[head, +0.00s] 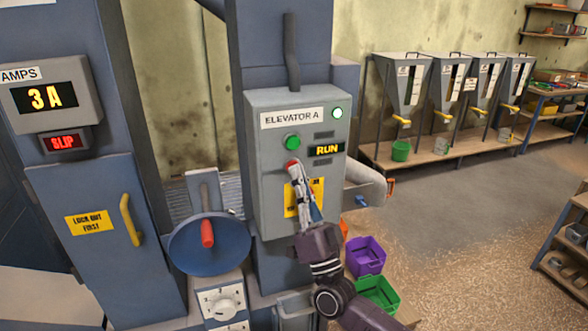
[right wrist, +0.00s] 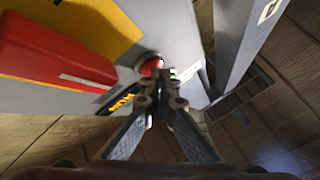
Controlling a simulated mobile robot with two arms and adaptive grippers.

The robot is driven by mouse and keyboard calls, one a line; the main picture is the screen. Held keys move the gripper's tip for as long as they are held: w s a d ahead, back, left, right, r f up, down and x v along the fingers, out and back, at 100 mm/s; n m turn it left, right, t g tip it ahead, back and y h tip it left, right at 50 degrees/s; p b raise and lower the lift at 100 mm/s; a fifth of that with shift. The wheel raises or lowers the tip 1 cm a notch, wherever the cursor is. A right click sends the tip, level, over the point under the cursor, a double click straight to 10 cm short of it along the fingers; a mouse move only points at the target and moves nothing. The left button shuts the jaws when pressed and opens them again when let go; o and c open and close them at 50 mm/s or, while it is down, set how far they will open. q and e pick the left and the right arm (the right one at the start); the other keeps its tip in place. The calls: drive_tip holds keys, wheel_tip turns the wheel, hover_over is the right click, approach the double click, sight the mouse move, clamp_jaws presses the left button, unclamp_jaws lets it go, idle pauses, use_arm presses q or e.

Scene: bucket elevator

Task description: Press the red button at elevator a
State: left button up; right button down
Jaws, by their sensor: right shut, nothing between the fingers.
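The grey elevator A control box (head: 257,150) stands in the middle of the head view. Its red button (head: 291,162) sits below the green button (head: 292,142) and left of the display reading RUN (head: 327,150). My right gripper (head: 295,172) is shut and empty, its fingertips at the red button and covering its lower part. In the right wrist view the red button (right wrist: 150,66) shows just beyond the closed fingertips (right wrist: 160,98). I cannot tell whether they touch it. My left gripper is not in view.
A red block with a white line (right wrist: 55,55) sticks out close to my right gripper in the wrist view. A blue drum with a red handle (head: 208,245) is left of the box. Purple (head: 365,256) and green (head: 377,293) bins lie below right.

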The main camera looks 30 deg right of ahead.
drive_tip(key=shift+w, duration=0.2)
idle(0.5)
drive_tip(key=shift+s+a+p, duration=0.2)
drive_tip(key=shift+s+p, duration=0.1)
drive_tip(key=shift+s, duration=0.6)
drive_tip(key=s+p, duration=0.1)
drive_tip(key=s, duration=0.1)
drive_tip(key=s+a, duration=0.1)
drive_tip(key=s, duration=0.1)
drive_tip(key=shift+s+p, duration=0.4)
idle(0.4)
